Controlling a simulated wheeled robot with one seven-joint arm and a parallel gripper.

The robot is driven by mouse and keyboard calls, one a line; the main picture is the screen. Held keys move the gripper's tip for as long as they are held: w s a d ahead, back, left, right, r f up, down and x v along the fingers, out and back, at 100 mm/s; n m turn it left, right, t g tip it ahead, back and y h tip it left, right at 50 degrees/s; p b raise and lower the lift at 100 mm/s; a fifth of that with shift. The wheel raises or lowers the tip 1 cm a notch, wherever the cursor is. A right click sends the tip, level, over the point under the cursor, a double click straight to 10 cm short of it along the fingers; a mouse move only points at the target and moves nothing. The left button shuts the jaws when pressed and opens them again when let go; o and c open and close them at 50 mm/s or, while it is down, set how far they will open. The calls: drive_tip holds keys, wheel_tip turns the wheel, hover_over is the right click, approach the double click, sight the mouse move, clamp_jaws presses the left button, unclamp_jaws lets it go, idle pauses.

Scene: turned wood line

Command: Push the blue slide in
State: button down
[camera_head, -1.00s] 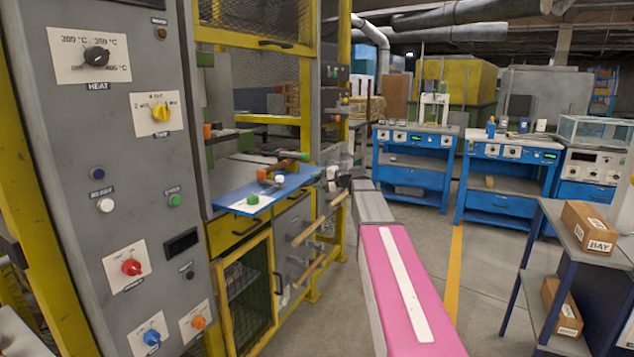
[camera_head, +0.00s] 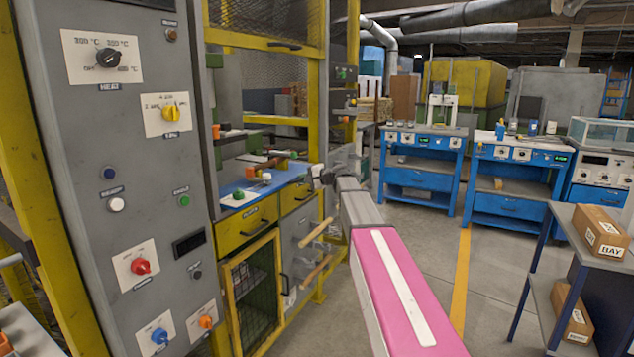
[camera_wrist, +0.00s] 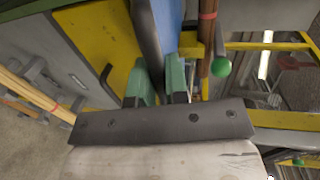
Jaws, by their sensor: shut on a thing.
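The blue slide (camera_head: 228,203) is a flat blue board lying level in the yellow-framed machine, above the yellow drawers. Its front edge is close to the machine's front. My gripper (camera_head: 312,178) is at its right end in the head view. The exact contact at the fingertips is partly hidden.
A green-capped, white-capped and orange-capped piece sit on the slide. Wooden handles (camera_head: 316,232) stick out below. A grey control panel (camera_head: 130,200) stands at left.

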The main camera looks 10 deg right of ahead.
sight(277, 174)
drive_tip(key=x, duration=0.3)
drive_tip(key=r+x, duration=0.1)
drive_tip(key=x, duration=0.3)
drive_tip(key=r+x, duration=0.1)
drive_tip(key=x, duration=0.3)
drive_tip(key=shift+w+a+r, duration=0.15)
drive_tip(key=shift+w+a, duration=0.15)
drive_tip(key=shift+a, duration=0.05)
drive_tip(key=c, duration=1.1)
unclamp_jaws()
drive_tip(key=shift+c, duration=0.2)
drive_tip(key=shift+s+d, duration=0.1)
drive_tip(key=f+v, duration=0.2)
drive_tip(key=v, duration=1.3)
drive_tip(key=f+v, duration=0.2)
drive_tip(key=v, duration=1.3)
drive_tip(key=shift+s+d+f, duration=0.15)
drive_tip(key=shift+s+d, duration=0.1)
drive_tip(key=shift+d, duration=0.2)
drive_tip(key=shift+c, duration=0.3)
